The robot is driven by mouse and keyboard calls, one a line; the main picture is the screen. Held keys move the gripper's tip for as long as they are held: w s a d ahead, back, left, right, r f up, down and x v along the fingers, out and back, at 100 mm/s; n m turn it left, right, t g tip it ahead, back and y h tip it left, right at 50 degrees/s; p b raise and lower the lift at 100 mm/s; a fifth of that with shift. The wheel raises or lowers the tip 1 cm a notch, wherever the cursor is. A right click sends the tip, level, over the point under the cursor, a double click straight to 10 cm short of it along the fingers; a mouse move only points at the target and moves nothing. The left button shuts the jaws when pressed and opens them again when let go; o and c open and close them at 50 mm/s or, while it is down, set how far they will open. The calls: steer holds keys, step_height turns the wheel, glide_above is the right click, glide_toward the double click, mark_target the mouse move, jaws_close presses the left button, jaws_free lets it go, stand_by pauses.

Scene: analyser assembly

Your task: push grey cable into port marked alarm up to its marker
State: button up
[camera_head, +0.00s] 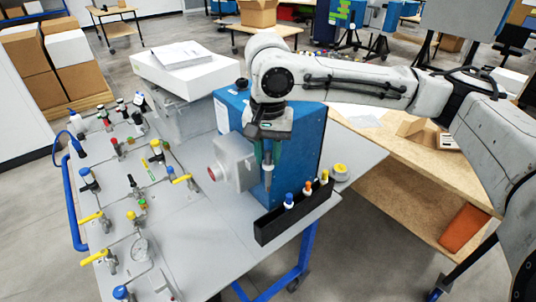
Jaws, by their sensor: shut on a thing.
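My gripper (268,172) points down in front of the blue analyser cabinet (309,139). Its greenish fingers are shut on a small, pale grey, upright piece, which looks like the end of the grey cable (267,155). Most of this piece is hidden by the fingers, and its marker cannot be made out. A grey box (239,172) with a red round part on its left side sits just left of my gripper, against the cabinet. No port lettering is readable, so I cannot tell where the alarm port is.
A black rack (296,212) holding blue, orange and yellow topped pieces stands right of and below my gripper. A yellow-topped round item (340,171) lies behind it. Valves, pipes and a gauge (140,249) fill the left panel. Bare grey surface lies left of the rack.

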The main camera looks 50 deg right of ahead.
steer(key=shift+r+p, duration=2.25)
steer(key=shift+r, duration=0.2)
steer(key=shift+f, duration=0.1)
